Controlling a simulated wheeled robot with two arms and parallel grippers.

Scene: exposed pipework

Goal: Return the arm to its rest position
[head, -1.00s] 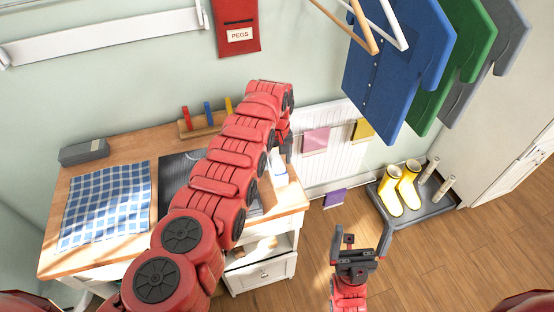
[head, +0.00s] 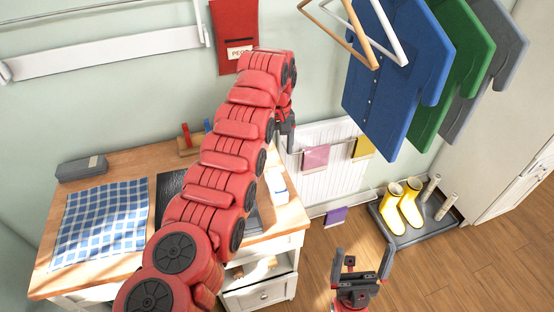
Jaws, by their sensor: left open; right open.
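My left arm (head: 225,160) rises from the bottom left across the worktable and bends at the top. Its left gripper (head: 287,138) hangs fingers down in front of the wall, above the table's right end. It is open with nothing visible in it, though the wrist partly hides it. My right gripper (head: 362,262) is at the bottom, right of the table, with its two fingers pointing up and well apart. It is open and empty, over the wooden floor.
The wooden worktable (head: 38,270) holds a checked cloth (head: 100,222), a grey box (head: 82,168) and a peg rack partly hidden by my arm. Shirts (head: 395,75) hang at upper right. Yellow boots (head: 405,207) stand in a tray (head: 436,232). Floor (head: 440,285) at lower right is clear.

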